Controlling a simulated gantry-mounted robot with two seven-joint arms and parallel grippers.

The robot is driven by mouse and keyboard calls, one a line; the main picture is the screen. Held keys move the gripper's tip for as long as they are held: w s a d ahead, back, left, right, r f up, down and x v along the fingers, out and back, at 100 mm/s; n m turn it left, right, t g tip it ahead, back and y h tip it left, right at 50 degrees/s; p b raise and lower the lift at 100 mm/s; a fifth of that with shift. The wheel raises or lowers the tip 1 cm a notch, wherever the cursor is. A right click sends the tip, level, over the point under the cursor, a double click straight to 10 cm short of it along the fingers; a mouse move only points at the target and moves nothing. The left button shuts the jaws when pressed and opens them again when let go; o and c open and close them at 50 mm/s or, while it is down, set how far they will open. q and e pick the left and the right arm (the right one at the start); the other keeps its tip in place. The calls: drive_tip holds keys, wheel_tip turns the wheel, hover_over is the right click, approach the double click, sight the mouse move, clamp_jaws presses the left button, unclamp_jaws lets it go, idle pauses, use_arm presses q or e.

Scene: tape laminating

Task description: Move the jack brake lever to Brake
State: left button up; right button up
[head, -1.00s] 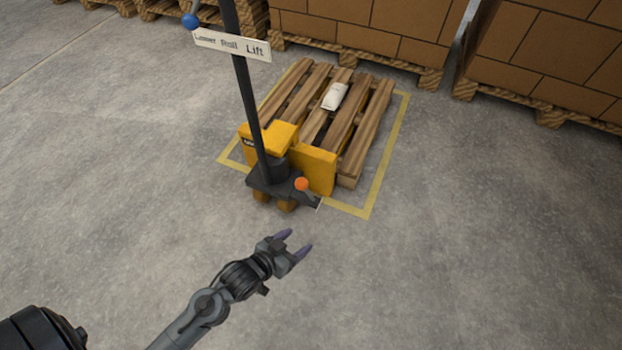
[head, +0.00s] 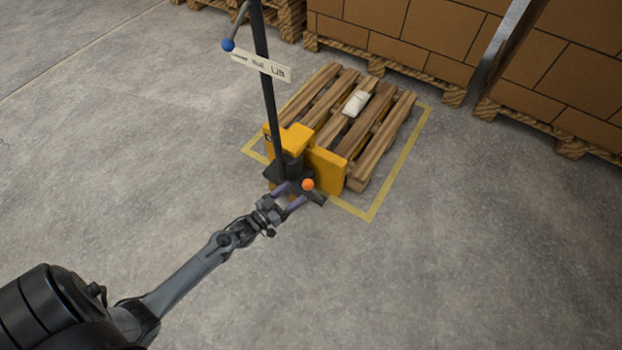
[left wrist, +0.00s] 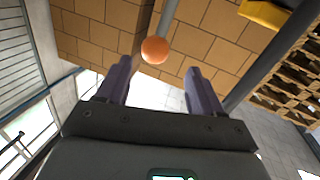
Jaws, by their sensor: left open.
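The jack brake lever ends in an orange knob (head: 308,184), low on the yellow pallet jack (head: 325,170) just right of its dark mast (head: 270,100). In the left wrist view the orange knob (left wrist: 155,50) shows beyond the fingertips, between them across the picture. My left gripper (head: 290,196) is open and empty, right beside the knob on its near left side in the head view. I cannot tell whether a finger touches the lever. The lever's label is not readable. My right gripper is not in view.
A wooden pallet (head: 385,130) carrying a small white item (head: 356,103) sits on the jack, inside a yellow floor outline (head: 405,165). A sign plate (head: 260,66) and a lever with a blue ball (head: 228,44) are on the mast. Stacked boxes (head: 400,35) stand behind. The near floor is clear.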

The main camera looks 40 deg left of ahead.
sight(312, 181)
use_arm(q)
drive_tip(key=w+b, duration=0.1)
drive_tip(key=w, duration=0.1)
drive_tip(key=w+d+b, duration=0.1)
drive_tip(key=w, duration=0.2)
drive_tip(key=w+b, duration=0.1)
drive_tip(key=w, duration=0.2)
drive_tip(key=shift+w+d+f+b, duration=0.1)
drive_tip(key=shift+d+f+b, duration=0.05)
drive_tip(key=shift+d+b, duration=0.2)
drive_tip(key=shift+w+d, duration=0.25)
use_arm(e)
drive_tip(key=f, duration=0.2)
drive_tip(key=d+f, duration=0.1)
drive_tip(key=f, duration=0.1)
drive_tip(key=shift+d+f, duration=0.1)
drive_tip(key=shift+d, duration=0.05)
use_arm(q)
drive_tip(key=shift+a, duration=0.1)
drive_tip(key=shift+c, duration=1.2)
clamp_jaws()
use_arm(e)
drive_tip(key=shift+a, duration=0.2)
